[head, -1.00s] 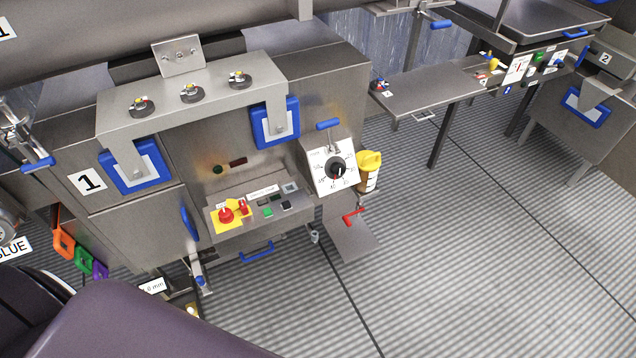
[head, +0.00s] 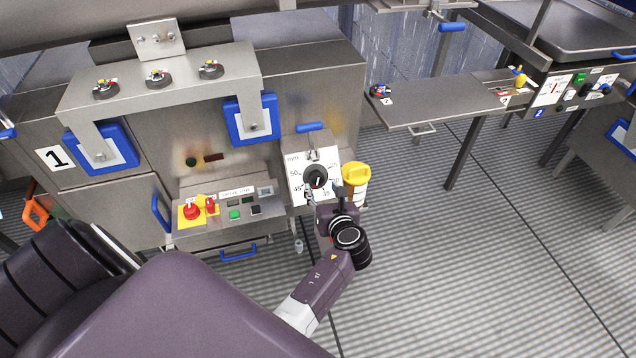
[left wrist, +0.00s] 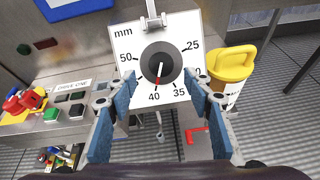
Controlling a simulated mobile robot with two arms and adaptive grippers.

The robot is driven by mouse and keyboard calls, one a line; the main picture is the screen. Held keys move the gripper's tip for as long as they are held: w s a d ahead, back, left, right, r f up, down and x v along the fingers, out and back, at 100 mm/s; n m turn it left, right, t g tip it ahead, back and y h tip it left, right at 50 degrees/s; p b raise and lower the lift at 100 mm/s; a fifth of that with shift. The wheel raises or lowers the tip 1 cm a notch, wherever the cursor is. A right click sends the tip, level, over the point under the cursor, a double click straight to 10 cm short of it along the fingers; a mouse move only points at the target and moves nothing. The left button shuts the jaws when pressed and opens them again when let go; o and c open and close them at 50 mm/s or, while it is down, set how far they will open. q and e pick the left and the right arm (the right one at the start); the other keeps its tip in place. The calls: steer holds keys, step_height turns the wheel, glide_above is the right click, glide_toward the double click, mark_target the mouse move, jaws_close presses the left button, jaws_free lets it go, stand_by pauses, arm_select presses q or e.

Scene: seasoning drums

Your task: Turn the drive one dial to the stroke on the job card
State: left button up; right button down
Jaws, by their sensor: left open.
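The drive one dial (head: 316,176) is a black round knob on a white scale plate (head: 298,192) marked in mm. It shows larger in the left wrist view (left wrist: 160,67), its white pointer with a red tip directed down near 40. My left gripper (head: 322,195) is in front of the plate in the head view. In the left wrist view its blue-padded fingers (left wrist: 152,92) are spread, one on each side of the dial's lower part, with nothing held. I cannot tell whether they touch the plate. I cannot make out a job card. My right gripper is not in view.
A yellow-lidded container (head: 355,180) stands close to the right of the plate. A panel with a red stop button (head: 191,211) and several other buttons lies to the left. A blue handle (head: 310,127) is above the dial. Open floor (head: 450,270) lies to the right.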

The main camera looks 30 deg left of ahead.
mark_target(318, 182)
arm_select(q)
steer(key=x, duration=0.4)
steer(key=shift+w+f, duration=0.2)
steer(key=shift+w+a+f, duration=0.2)
steer(key=shift+w+a, duration=0.2)
steer(key=shift+a, duration=0.1)
steer(key=shift+a+f, duration=0.1)
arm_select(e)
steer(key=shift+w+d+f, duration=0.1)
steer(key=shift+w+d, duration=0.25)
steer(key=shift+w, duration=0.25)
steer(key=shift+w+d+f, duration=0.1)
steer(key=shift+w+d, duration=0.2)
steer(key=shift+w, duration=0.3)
arm_select(q)
steer(key=shift+c, duration=0.3)
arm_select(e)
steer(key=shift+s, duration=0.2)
arm_select(q)
steer(key=c, duration=1.1)
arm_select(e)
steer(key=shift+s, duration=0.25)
arm_select(q)
steer(key=shift+b, duration=0.35)
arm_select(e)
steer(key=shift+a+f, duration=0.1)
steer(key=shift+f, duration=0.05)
